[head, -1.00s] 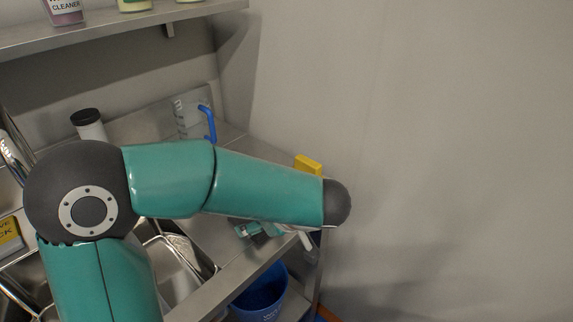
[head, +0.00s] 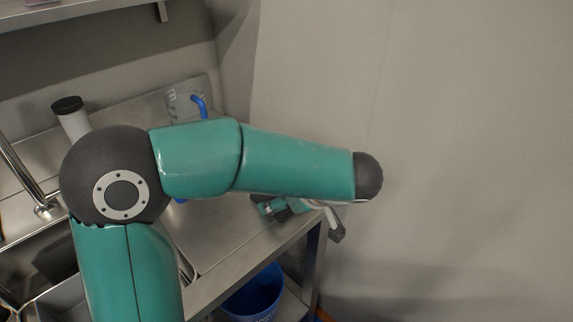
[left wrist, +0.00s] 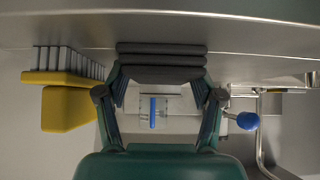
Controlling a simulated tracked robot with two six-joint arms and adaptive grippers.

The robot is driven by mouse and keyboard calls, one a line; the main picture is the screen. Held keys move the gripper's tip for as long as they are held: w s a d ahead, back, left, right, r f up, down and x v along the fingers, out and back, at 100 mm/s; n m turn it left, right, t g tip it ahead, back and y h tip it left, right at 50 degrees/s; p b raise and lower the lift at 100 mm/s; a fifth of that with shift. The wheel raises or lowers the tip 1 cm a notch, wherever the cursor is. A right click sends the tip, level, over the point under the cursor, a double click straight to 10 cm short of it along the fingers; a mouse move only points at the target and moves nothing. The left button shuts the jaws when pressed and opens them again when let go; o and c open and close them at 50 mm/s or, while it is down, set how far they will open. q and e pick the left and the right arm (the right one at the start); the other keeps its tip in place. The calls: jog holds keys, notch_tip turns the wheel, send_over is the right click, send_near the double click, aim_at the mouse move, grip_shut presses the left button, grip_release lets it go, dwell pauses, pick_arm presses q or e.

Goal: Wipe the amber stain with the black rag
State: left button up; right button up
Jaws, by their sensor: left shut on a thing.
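My left arm crosses the head view, and its gripper (head: 285,207) is mostly hidden behind the forearm, over the right end of the steel counter. In the left wrist view my left gripper (left wrist: 162,80) is shut on a dark, layered, folded cloth, the black rag (left wrist: 162,62), which lies across between the fingertips. I cannot tell from this view whether the rag touches the surface. The amber stain does not show in either view; the arm covers part of the counter. My right gripper is not in view.
A yellow brush (left wrist: 62,90) lies left of the gripper in the wrist view. A clear jug with a blue handle (head: 198,106) and a black-capped white container (head: 70,118) stand at the counter's back. A blue bucket (head: 255,293) sits below. A wall stands at right.

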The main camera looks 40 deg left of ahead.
pick_arm(q)
jog(key=r, duration=0.2)
jog(key=r+p, duration=0.1)
jog(key=shift+s+r, duration=0.2)
jog(key=shift+r, duration=0.15)
jog(key=shift+w+r+p, duration=0.25)
jog(key=shift+r+p, duration=0.35)
jog(key=shift+s+r+p, duration=0.15)
jog(key=shift+r+p, duration=0.6)
jog(key=shift+r, duration=0.9)
